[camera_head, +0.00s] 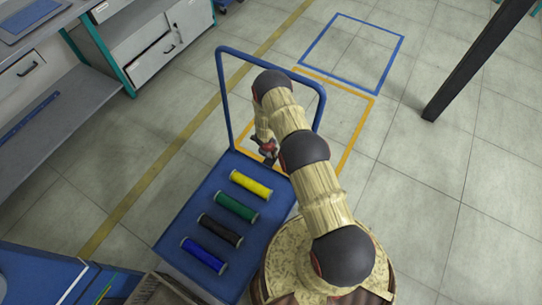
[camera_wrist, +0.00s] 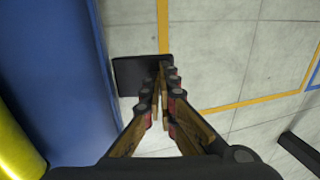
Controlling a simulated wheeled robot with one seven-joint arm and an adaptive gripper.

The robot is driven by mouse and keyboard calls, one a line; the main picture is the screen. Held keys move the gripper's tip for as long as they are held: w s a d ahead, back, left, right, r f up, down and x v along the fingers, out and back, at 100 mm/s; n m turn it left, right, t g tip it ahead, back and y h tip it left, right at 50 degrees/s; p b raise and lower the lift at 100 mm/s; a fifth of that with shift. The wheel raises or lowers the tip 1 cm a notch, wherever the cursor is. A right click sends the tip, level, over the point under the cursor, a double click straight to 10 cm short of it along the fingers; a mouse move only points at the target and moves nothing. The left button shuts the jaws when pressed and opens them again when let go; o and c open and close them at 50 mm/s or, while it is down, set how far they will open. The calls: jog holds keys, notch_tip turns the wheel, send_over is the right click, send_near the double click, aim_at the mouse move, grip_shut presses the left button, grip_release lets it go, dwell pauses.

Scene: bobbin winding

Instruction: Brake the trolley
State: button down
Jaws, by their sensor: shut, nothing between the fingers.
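The trolley (camera_head: 188,213) is a blue flat platform with a blue tube push handle (camera_head: 222,84) at its far end. In the wrist view its blue deck (camera_wrist: 58,72) fills the left side. A small black plate (camera_wrist: 130,77), perhaps the brake pedal, sticks out from its edge. My gripper (camera_wrist: 167,72) is shut and empty, pointing down, its fingertips over the right part of this plate. I cannot tell whether they touch it. In the head view my gripper (camera_head: 268,152) is beside the deck's far end, partly hidden by my arm; the plate is not clear there.
Yellow (camera_head: 251,185), green (camera_head: 237,207), black (camera_head: 220,230) and blue (camera_head: 204,254) bobbins lie in a row on the deck. A yellow floor outline (camera_head: 357,136) and a blue one (camera_head: 388,70) lie beyond. A dark post (camera_head: 478,58) stands right; benches (camera_head: 60,110) stand left.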

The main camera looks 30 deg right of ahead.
aim_at(270, 160)
jog(key=shift+w+d+f, duration=0.1)
jog(key=shift+d+f, duration=0.05)
jog(key=shift+f, duration=0.05)
jog(key=shift+d+b+x, duration=0.2)
jog(key=shift+b+x, duration=0.7)
jog(key=shift+x, duration=0.3)
jog(key=shift+w, duration=0.15)
jog(key=v, duration=1.2)
dwell(0.3)
